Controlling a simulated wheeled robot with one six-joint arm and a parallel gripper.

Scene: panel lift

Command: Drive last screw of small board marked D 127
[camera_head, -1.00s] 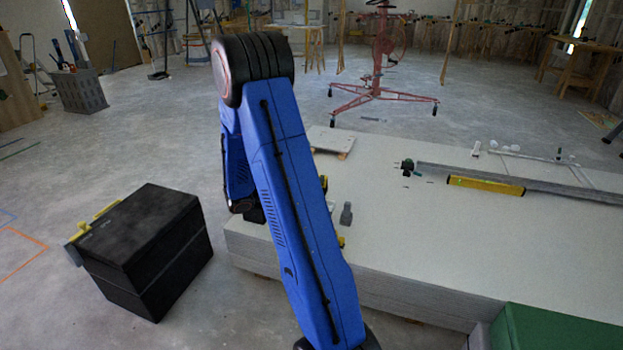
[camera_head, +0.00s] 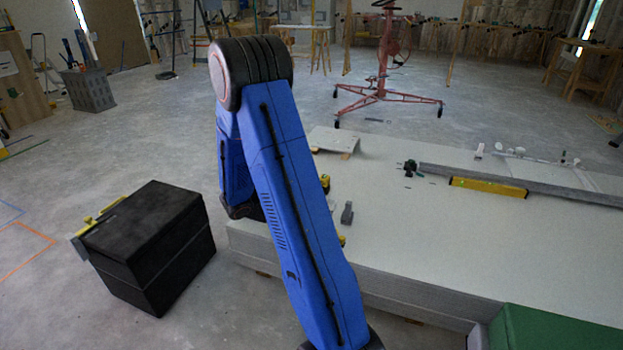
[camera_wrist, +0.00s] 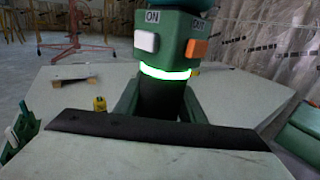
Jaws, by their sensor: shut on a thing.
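A green tool (camera_wrist: 165,55) with a white ON button, an orange OFF button and a lit green ring fills the middle of the wrist view. My gripper (camera_wrist: 160,105) is shut on it; its fingertips are hard to make out. A dark strip crosses in front of the tool's black lower part, with a pale surface below it. In the head view my blue arm hides the gripper. A small pale board (camera_head: 334,139) lies on a wooden block at the far-left end of the panel stack; it also shows in the wrist view (camera_wrist: 76,72). I can read no marking or screw.
The panel stack (camera_head: 440,235) carries a yellow level (camera_head: 488,187), a grey item (camera_head: 347,213) and a dark green tool (camera_head: 410,167). A black box (camera_head: 150,245) stands left on the floor. A red wheeled lift (camera_head: 383,88) stands behind. A green case (camera_head: 550,330) is front right.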

